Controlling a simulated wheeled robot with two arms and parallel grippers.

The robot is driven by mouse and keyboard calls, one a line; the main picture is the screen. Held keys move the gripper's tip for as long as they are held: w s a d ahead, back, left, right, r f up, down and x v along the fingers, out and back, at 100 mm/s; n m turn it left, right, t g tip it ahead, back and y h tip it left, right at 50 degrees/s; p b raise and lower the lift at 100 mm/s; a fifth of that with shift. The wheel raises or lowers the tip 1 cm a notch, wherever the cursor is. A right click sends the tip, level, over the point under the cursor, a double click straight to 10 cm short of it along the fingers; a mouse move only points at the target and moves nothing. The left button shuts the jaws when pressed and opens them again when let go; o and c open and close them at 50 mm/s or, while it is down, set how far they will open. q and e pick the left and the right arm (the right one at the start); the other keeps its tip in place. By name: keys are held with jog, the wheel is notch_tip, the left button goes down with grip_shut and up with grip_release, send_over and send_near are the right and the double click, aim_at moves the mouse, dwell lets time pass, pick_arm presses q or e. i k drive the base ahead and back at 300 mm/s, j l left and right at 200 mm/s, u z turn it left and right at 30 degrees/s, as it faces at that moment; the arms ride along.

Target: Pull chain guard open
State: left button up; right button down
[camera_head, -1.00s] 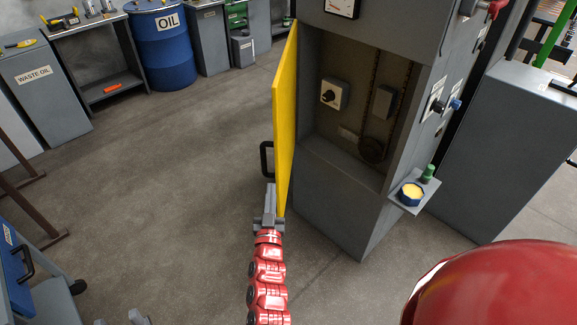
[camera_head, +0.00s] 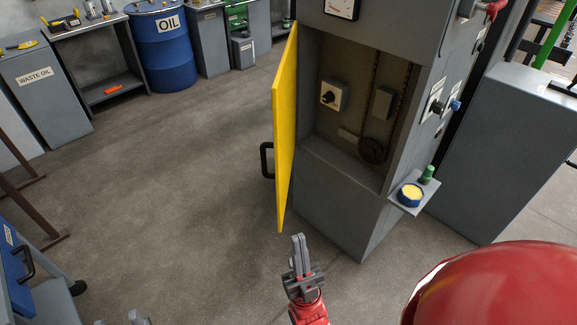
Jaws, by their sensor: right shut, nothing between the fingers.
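The chain guard is a yellow panel (camera_head: 286,125) hinged on the left side of the grey machine cabinet (camera_head: 325,205). It stands swung wide open, seen nearly edge-on. Its black handle (camera_head: 266,160) is on the panel's left face. Behind the opening, the chain (camera_head: 374,75) and a dark sprocket (camera_head: 372,150) show. My right gripper (camera_head: 298,240) is shut and empty, below the panel's lower edge in the picture and apart from the handle. Two grey tips (camera_head: 136,318) show at the bottom left, likely my left gripper; its jaws are mostly cut off.
A small shelf (camera_head: 412,206) with a blue-rimmed cup and a green bottle juts from the cabinet's right side. A blue cart (camera_head: 20,260) stands at the lower left. An oil drum (camera_head: 163,50) and benches line the back. The floor left of the panel is clear.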

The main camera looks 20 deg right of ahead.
aim_at(284, 88)
jog(key=i+l, duration=0.1)
jog(key=l, duration=0.4)
jog(key=i+l, duration=0.15)
jog(key=l, duration=0.4)
jog(key=i+l+u, duration=0.1)
jog(key=l, duration=0.4)
